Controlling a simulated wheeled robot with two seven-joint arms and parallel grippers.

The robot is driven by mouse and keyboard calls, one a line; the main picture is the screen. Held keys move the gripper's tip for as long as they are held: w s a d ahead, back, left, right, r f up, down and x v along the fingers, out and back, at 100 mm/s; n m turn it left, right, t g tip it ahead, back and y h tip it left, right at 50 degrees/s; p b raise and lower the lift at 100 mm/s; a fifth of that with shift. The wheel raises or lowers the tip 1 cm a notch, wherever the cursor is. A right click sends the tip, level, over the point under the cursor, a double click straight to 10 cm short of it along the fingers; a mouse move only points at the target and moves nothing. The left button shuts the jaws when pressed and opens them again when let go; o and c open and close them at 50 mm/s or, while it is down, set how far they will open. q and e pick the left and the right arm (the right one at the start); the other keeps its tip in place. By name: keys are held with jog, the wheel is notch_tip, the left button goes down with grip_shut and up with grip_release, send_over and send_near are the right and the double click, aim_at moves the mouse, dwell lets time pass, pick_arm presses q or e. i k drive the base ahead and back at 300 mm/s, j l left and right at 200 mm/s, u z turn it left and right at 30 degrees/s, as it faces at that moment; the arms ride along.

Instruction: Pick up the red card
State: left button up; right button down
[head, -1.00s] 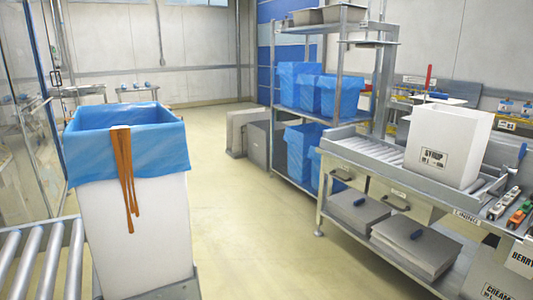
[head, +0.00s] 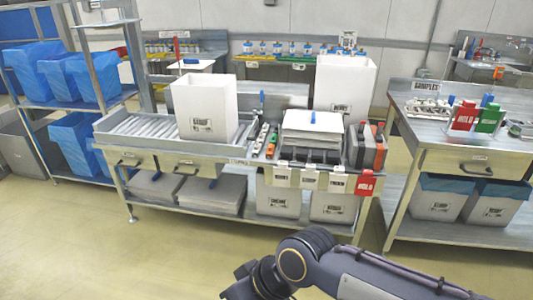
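A small red card (head: 366,186) with white lettering hangs at the front right edge of the middle bench (head: 240,160). Another red card-like piece (head: 465,116) with white lettering stands on the right table (head: 450,160), beside a green one (head: 490,118). My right arm reaches in from the lower right, well in front of the middle bench. Its end runs out of the bottom of the picture, so its gripper is not seen. My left gripper is not in view.
A white box (head: 205,105) stands on the bench rollers. White label cards (head: 310,178) hang left of the front red card. Blue-lined bins fill the shelf (head: 95,75) at left. Lined bins (head: 440,200) sit under the right table. The yellow floor (head: 170,255) in front is clear.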

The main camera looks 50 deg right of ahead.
aim_at(365, 184)
jog(key=z, duration=2.45)
jog(key=u, duration=3.4)
jog(key=z, duration=3.35)
jog(key=i+l, duration=0.1)
jog(key=i+z, duration=0.05)
jog(key=i, duration=0.05)
